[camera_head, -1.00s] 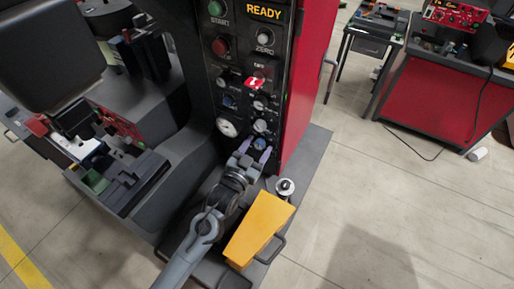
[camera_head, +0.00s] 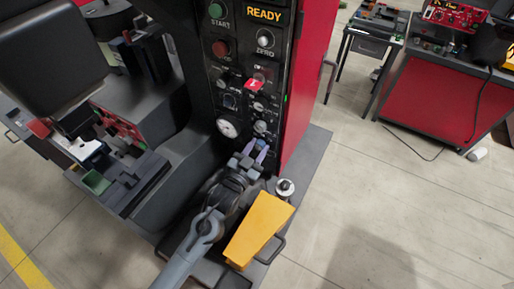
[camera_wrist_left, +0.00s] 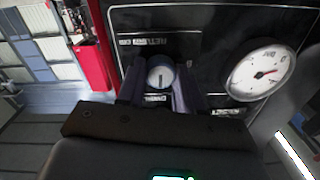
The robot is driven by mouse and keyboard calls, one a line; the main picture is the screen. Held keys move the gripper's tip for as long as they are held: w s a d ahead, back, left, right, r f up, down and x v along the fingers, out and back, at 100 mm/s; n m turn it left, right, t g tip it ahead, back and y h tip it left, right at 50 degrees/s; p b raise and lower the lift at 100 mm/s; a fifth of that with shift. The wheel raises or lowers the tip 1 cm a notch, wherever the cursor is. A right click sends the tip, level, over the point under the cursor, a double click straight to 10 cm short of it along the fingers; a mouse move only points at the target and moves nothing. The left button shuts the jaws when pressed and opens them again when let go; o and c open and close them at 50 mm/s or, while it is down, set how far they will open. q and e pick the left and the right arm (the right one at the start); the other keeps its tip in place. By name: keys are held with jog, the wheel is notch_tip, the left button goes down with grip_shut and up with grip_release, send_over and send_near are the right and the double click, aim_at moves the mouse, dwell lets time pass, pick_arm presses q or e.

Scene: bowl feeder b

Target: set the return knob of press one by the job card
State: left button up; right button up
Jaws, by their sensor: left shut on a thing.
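The press (camera_head: 300,95) has a black control panel with several knobs, a lit READY display and a white gauge (camera_head: 227,128). My left gripper (camera_head: 258,150) is at the lowest knob of the panel, its fingers on either side of it. In the left wrist view the knob (camera_wrist_left: 160,77) shows a pale face with a dark pointer line, between the two purple-grey fingers, which are shut on it. The printed label above it is partly legible and seems to read "RETURN". The gauge (camera_wrist_left: 262,72) is beside it. My right gripper is not in view.
Open floor lies to the right.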

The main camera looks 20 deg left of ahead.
pick_arm(q)
jog(key=m+p, duration=0.3)
jog(key=m, duration=0.1)
jog(key=shift+r+m, duration=0.1)
jog(key=shift+m, duration=0.2)
jog(key=shift+m+p, duration=0.9)
jog(key=shift+m, duration=0.1)
jog(key=shift+m+p, duration=0.45)
jog(key=shift+m, duration=0.35)
jog(key=o, duration=1)
jog(key=shift+o, duration=0.2)
jog(key=shift+s, duration=0.15)
